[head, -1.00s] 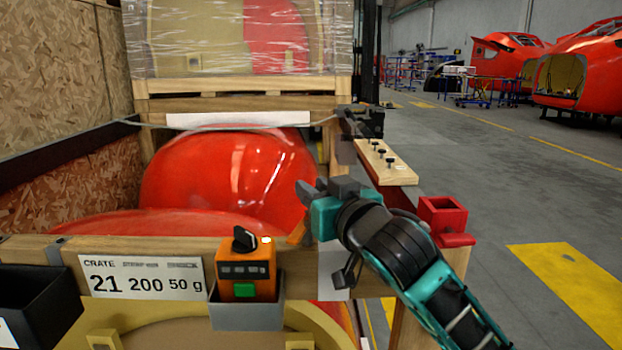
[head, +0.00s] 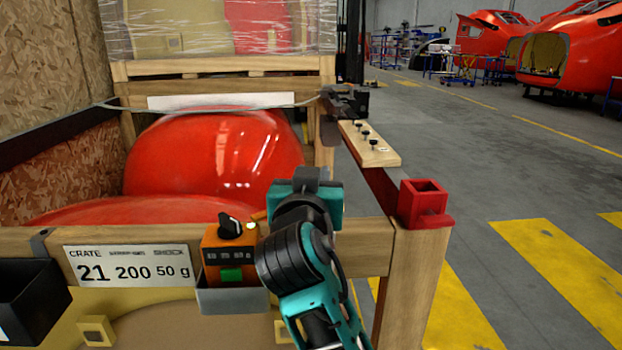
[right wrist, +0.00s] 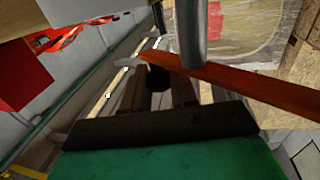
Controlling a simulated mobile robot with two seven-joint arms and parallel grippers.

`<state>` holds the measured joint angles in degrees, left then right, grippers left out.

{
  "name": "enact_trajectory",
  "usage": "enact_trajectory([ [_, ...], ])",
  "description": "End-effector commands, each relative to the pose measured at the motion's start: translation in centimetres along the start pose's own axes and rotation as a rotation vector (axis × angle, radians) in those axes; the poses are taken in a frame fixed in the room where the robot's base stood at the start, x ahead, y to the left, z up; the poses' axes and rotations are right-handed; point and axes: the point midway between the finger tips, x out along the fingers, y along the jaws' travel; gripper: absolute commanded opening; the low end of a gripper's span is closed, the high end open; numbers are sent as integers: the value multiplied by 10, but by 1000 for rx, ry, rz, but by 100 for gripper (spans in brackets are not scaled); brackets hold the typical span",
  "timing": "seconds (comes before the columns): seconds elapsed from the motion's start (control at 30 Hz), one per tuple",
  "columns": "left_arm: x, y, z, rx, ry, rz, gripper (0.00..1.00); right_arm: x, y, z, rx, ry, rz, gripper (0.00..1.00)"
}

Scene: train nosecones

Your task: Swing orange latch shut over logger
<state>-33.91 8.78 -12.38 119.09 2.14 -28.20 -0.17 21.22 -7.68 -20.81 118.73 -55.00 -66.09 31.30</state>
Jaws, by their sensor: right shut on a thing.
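The orange logger (head: 228,253) has a black knob on top and a green button. It sits upright in a grey holder (head: 233,299) on the crate's front rail. My right gripper (head: 318,176) is just right of the logger, above the rail, with its fingers mostly hidden behind its own body. In the right wrist view the orange latch (right wrist: 235,82) is a long bar crossing at the fingers (right wrist: 158,88), and the gripper is shut on it. In the head view only a small orange tip (head: 258,215) shows beside the knob. The latch's pivot is hidden. My left gripper is out of view.
A white label (head: 128,267) reading 21 200 50 g is on the rail, with a black bin (head: 30,295) at left. A red block (head: 424,200) stands on the right corner post. A red nosecone (head: 215,155) fills the crate. Open floor lies right.

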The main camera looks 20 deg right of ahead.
Motion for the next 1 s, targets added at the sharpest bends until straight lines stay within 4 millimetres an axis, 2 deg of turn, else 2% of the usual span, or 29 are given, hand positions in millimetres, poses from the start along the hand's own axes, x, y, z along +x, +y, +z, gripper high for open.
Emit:
enact_trajectory([
  [0.03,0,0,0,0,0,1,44,0,0,-5,4,13,4,0],
  [0.43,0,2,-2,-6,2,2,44,-1,1,-6,3,16,9,0],
  [0.47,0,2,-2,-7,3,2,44,-1,1,-6,4,16,9,30],
  [0.63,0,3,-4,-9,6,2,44,0,1,-5,3,12,9,46],
  [1.0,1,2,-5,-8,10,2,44,1,1,-2,1,5,9,47],
])
